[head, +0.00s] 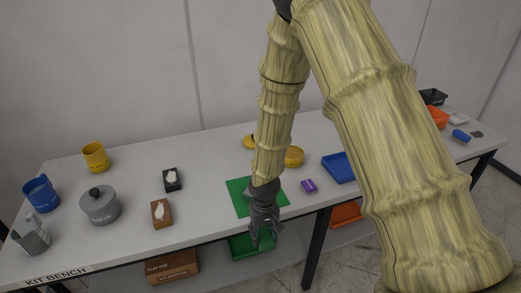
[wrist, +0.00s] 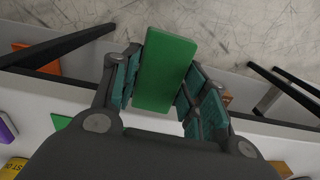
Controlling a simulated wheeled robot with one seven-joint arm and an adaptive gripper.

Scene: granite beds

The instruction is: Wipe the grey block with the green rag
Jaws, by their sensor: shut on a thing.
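My gripper (head: 263,235) hangs at the front edge of the bench, in front of the green mat. In the wrist view my gripper (wrist: 165,90) is shut on a flat green piece, which I take for the green rag (wrist: 166,68). In the head view the rag is hard to make out against the green tray below. A dark grey, nearly black block (head: 172,185) with a white smear on top lies on the bench, left of the mat. It is well apart from my gripper.
A brown block (head: 161,217) with a white smear lies near the dark one. A grey pot (head: 100,207), blue mug (head: 40,193) and yellow mug (head: 95,156) stand left. A purple block (head: 309,186) and blue tray (head: 338,168) are right. The green mat (head: 238,188) looks bare.

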